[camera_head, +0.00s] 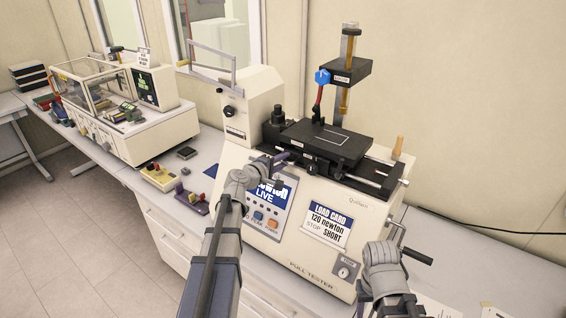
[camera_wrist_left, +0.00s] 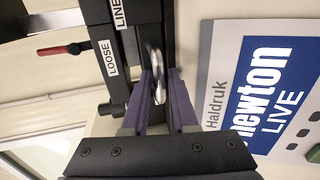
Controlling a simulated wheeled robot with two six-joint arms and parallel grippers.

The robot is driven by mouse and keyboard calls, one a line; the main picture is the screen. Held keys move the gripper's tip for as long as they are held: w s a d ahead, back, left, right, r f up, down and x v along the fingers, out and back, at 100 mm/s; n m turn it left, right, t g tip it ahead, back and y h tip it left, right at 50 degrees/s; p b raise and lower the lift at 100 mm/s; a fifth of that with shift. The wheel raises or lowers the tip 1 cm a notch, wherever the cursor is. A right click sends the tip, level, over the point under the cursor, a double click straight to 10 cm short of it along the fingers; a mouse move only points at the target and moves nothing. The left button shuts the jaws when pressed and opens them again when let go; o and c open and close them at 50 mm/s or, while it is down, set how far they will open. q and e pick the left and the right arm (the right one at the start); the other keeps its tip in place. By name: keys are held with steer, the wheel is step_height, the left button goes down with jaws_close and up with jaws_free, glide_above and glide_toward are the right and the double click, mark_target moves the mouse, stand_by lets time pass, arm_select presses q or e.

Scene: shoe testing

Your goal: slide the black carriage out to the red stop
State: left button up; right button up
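The black carriage (camera_head: 322,139) is a flat plate with a pale outline, on top of the cream pull tester (camera_head: 330,235). My left gripper (camera_head: 284,157) is at the carriage's front left edge. In the left wrist view its purple fingers (camera_wrist_left: 163,85) stand apart on either side of a silver knob (camera_wrist_left: 156,60); I cannot tell whether they grip it.
A red lever with a blue tag (camera_head: 321,78) and a black column head (camera_head: 345,70) rise behind the carriage. A load card (camera_head: 326,226) is on the machine's front. A yellow control box (camera_head: 160,177) and a glazed machine (camera_head: 110,105) stand at left.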

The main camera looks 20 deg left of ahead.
arm_select(q)
steer(key=shift+c, duration=0.4)
jaws_close()
stand_by(0.9)
